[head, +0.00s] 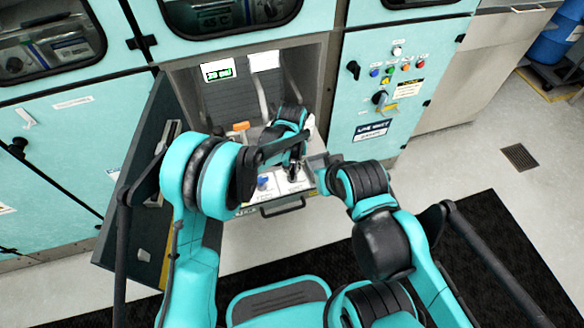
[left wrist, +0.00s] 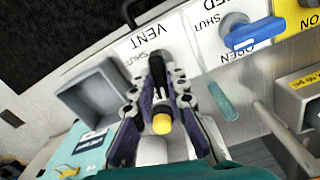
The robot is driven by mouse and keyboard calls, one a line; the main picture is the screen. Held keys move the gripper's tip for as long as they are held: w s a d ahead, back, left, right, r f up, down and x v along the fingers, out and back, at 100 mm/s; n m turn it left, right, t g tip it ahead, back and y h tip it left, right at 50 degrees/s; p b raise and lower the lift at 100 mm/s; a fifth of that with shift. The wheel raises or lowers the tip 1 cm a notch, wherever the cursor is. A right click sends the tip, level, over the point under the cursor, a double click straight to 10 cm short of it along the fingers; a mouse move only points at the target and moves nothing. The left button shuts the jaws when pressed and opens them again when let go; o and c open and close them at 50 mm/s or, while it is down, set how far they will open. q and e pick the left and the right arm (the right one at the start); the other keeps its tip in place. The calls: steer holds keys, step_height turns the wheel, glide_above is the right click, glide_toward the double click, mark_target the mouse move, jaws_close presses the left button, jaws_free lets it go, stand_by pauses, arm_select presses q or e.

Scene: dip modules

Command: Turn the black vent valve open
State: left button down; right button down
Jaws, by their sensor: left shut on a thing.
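The black vent valve handle (left wrist: 158,68) stands between the fingers of my left gripper (left wrist: 159,90) in the left wrist view, on a white plate with the words VENT and SHUT. A yellow tip shows on the dark piece between the fingers. My left gripper is shut on the handle. In the head view my left gripper (head: 292,168) is low over the pull-out panel, and my arm hides much of the valve. My right arm's end (head: 322,168) is close beside the panel's right side; its fingers are not clear.
A blue valve handle (left wrist: 254,32), marked SHUT and OPEN, is right of the vent valve; it also shows in the head view (head: 263,183). A grey open box (left wrist: 92,92) lies left of the gripper. An open door (head: 140,190) stands left of the bay.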

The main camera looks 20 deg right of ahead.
mark_target(292, 170)
arm_select(q)
steer(key=shift+n, duration=1.6)
steer(key=c, duration=1.5)
jaws_free()
steer(key=shift+c, duration=0.2)
step_height(292, 170, up, 12)
